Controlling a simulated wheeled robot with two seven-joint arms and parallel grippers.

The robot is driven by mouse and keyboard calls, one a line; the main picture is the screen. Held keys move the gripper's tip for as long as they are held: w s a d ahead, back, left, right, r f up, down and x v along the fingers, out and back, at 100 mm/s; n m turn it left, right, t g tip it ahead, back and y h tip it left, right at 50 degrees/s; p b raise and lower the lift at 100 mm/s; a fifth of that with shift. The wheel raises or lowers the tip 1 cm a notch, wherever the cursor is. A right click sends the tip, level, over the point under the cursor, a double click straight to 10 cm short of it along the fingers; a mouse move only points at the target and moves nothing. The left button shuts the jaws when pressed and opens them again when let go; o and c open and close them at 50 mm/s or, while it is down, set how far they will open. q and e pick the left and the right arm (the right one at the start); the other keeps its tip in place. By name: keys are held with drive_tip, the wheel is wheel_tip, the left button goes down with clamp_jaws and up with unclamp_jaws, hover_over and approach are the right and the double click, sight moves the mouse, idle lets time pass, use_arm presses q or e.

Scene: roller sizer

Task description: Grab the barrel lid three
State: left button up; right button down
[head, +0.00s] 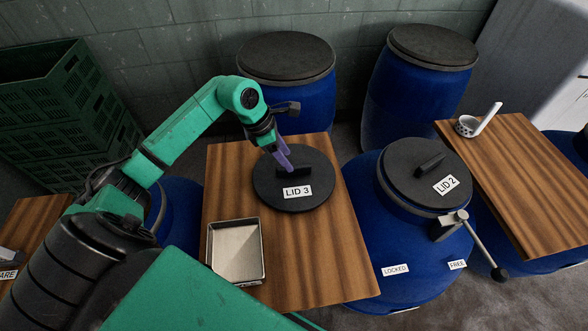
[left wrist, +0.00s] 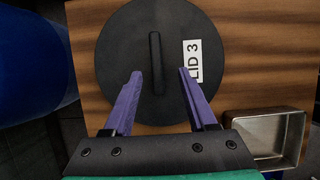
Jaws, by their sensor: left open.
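The black round lid labelled LID 3 (head: 318,194) lies flat on a wooden board. Its raised bar handle (head: 293,172) runs across its middle. My left gripper (head: 283,160) is above the lid at the handle, with its purple fingers pointing down. In the left wrist view, lid 3 (left wrist: 120,55) fills the middle, and its handle (left wrist: 156,62) lies between the lines of the two fingers. The left gripper (left wrist: 158,75) is open and empty, with fingers spread on either side of the handle. I cannot tell the exact height above it. My right gripper is not in view.
A metal tray (head: 262,277) sits on the wooden board (head: 325,270) in front of the lid. To the right, a blue barrel (head: 375,240) carries LID 2 (head: 400,165) and a lever (head: 480,242). A white ladle (head: 488,117) lies on the right board. Green crates (head: 50,100) stand left.

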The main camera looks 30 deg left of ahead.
sight(294, 166)
use_arm(q)
drive_tip(key=p+x, duration=0.2)
drive_tip(key=x, duration=0.3)
drive_tip(key=shift+w+f+p, duration=0.25)
drive_tip(key=shift+p, duration=0.05)
drive_tip(key=shift+d+f, duration=0.1)
drive_tip(key=shift+f, duration=0.3)
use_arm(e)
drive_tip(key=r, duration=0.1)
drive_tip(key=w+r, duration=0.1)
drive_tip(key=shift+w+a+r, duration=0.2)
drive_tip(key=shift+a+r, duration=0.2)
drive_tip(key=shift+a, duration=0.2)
use_arm(q)
drive_tip(key=shift+c, duration=0.4)
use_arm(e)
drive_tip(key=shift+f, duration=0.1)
use_arm(q)
clamp_jaws()
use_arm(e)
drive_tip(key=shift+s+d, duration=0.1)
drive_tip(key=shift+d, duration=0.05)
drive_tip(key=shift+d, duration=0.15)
